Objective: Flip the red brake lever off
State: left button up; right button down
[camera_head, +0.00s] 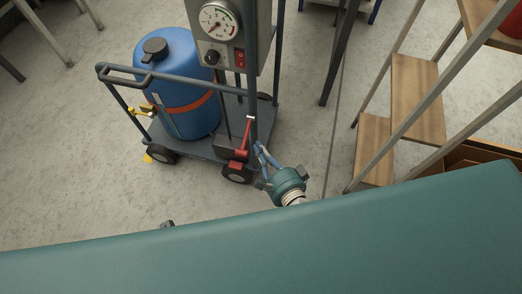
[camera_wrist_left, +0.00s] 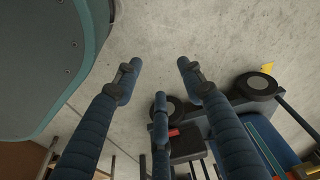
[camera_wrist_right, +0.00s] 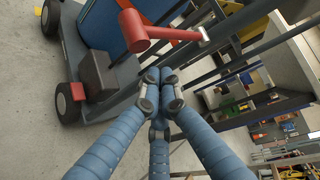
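The red brake lever (camera_head: 245,135) stands on the cart's near right corner in the head view, its bar rising to a pale tip. In the right wrist view the lever (camera_wrist_right: 170,33) runs sideways from a thick red end to a pale tip. My right gripper (camera_head: 262,154) is just right of the lever's lower part; in the right wrist view (camera_wrist_right: 162,82) its fingers are closed together below the lever, with nothing seen between them. Contact with the lever is not visible. My left gripper (camera_wrist_left: 159,75) has its fingers spread and empty, above the floor.
The dark cart (camera_head: 190,147) carries a blue barrel (camera_head: 180,85) and a post with a grey gauge box (camera_head: 232,35). A dark block (camera_wrist_right: 105,75) sits beside the lever. Wooden steps (camera_head: 415,85) stand at right. The floor left of the cart is clear.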

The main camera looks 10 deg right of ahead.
pick_arm(q)
jog(key=s+f, duration=0.1)
jog(key=f, duration=0.1)
jog(key=s+f+p, duration=0.1)
jog(key=shift+s+d+f+p, duration=0.1)
jog(key=shift+s+f+p, duration=0.05)
jog(key=shift+f+p, duration=0.2)
pick_arm(e)
jog(key=s+d+r, duration=0.3)
jog(key=s+r, duration=0.1)
jog(key=s, duration=0.3)
jog(key=shift+s+d, duration=0.35)
